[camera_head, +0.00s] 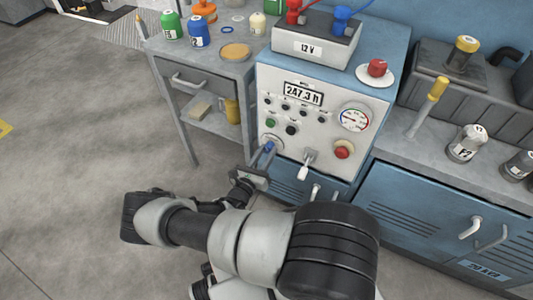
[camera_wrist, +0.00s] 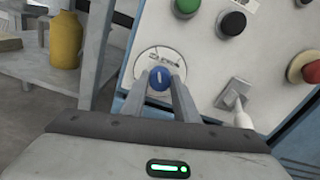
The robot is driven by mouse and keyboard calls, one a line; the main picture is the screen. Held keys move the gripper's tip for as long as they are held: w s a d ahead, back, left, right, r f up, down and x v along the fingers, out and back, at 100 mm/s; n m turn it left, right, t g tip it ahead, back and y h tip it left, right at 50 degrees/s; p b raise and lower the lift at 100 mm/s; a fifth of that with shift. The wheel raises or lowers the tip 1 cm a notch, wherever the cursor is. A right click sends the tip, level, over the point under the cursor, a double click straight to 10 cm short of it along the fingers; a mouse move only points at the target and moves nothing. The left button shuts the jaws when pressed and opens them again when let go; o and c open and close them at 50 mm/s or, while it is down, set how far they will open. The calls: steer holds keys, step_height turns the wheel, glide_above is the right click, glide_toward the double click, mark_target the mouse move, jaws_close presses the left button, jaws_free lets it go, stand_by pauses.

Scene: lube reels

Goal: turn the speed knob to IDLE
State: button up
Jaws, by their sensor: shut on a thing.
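The speed knob (camera_wrist: 160,79) is a blue round knob with a white pointer mark, on a pale round dial plate with lettering too small to read. It sits low on the left of the white control panel (camera_head: 298,129). In the wrist view the two fingers of my gripper (camera_wrist: 167,82) lie on either side of the knob and are shut on it. The knob's white mark points roughly up in that view.
Right of the knob is a white-handled lever switch (camera_wrist: 240,106). Green (camera_wrist: 187,6) and black (camera_wrist: 233,22) buttons sit above, and a red button (camera_head: 342,151) is further right. A pressure gauge (camera_head: 354,119) is above it. A yellow bottle (camera_wrist: 66,40) stands on the left shelf.

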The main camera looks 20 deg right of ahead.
steer(key=shift+n, duration=0.3)
steer(key=o, duration=1.1)
steer(key=shift+c, duration=0.2)
steer(key=p+v, duration=0.2)
steer(key=v, duration=1.5)
steer(key=shift+s+a, duration=0.15)
